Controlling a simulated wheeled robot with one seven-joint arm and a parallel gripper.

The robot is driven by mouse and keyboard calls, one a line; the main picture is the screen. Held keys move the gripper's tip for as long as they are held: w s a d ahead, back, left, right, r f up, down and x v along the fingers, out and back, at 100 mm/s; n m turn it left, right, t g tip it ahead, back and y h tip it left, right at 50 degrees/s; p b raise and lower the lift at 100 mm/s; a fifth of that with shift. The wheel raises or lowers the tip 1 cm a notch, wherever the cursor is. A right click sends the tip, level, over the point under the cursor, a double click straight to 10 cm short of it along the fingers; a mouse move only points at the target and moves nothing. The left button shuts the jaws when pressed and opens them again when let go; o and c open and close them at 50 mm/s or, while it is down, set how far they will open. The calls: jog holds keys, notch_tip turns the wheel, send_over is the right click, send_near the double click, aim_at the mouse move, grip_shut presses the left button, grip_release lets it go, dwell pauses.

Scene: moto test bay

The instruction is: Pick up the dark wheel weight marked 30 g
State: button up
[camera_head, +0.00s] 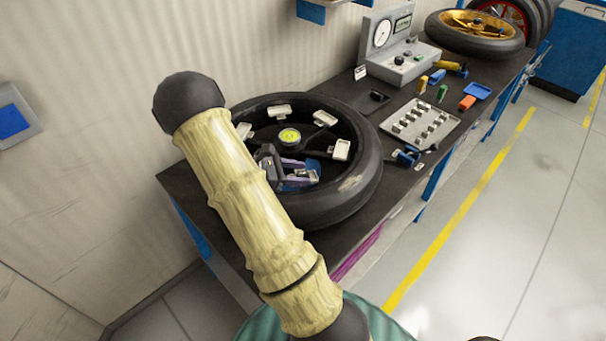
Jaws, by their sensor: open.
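My arm crosses the foreground, and my gripper (299,171) shows small beyond it, over the lower part of the near black wheel (352,188). Its jaws are open, and I see nothing held between them. Several small weights lie in rows on a grey tray (395,131) to the right of the wheel, well apart from my gripper. No 30 g marking is legible, so I cannot tell which piece is the dark 30 g weight. My arm hides the wheel's left side.
The dark bench (393,184) also bears a grey gauge box (407,68), a small dark block (377,95), an orange block (467,103), a blue tray (478,91) and a blue tool (407,157). A gold-rimmed wheel (474,47) lies at the far end. Floor is clear at right.

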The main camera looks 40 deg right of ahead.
aim_at(297, 174)
dwell(0.5)
grip_shut()
jog(key=shift+r, duration=0.1)
notch_tip(297, 174, up, 10)
jog(key=shift+b, duration=0.3)
jog(key=shift+f, duration=0.2)
dwell(0.6)
